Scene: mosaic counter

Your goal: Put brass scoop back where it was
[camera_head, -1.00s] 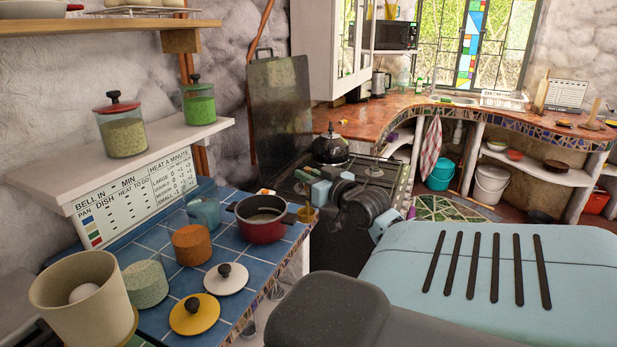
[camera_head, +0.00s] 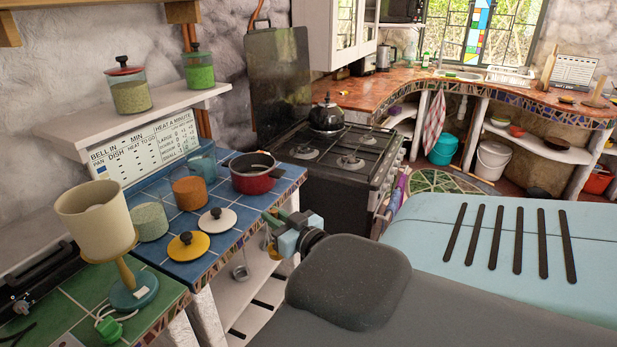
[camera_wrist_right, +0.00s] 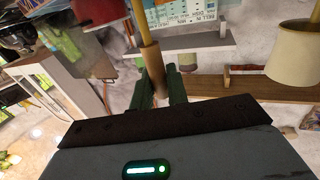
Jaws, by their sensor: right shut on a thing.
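My right gripper (camera_head: 274,224) is in front of the blue-tiled counter's right edge, just below and right of the red pot. In the right wrist view its two green fingers (camera_wrist_right: 161,88) are shut on the brass scoop (camera_wrist_right: 150,58). The scoop's brownish handle rises between the fingertips there, with a yellowish part beyond it. In the head view only a small brassy part of the scoop (camera_head: 268,240) shows beside the gripper, and its bowl cannot be made out clearly. My left gripper is in neither current view.
The stove (camera_head: 345,165) stands behind. A lamp (camera_head: 95,219) is at left.

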